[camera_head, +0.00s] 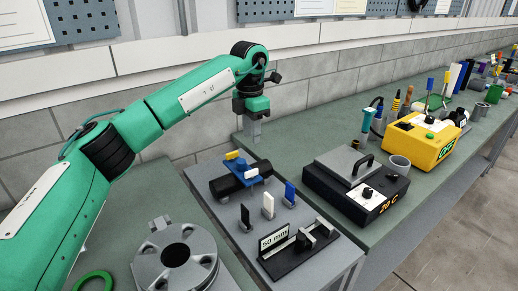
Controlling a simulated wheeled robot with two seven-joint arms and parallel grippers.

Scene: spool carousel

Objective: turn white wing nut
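A white upright tab (268,204) stands on a small grey base on the grey plate, between a black tab (245,216) and a blue tab (290,191). A second white tab (252,172) sits on a blue clamp (246,175) around a black cylinder, with a yellow tab (232,155) at its other end. I cannot tell which white piece is the wing nut. My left gripper (254,136) hangs fingers down behind the clamp, apart from both white tabs. Its fingers are too small to tell open or shut. My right gripper is out of view.
A grey spool-like disc (176,262) and green ring (94,281) lie at front left. A black fixture labelled "50 mm" (300,248) stands at the plate's front. A black hot plate box (355,190), grey cup (398,166) and yellow box (421,140) stand to the right.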

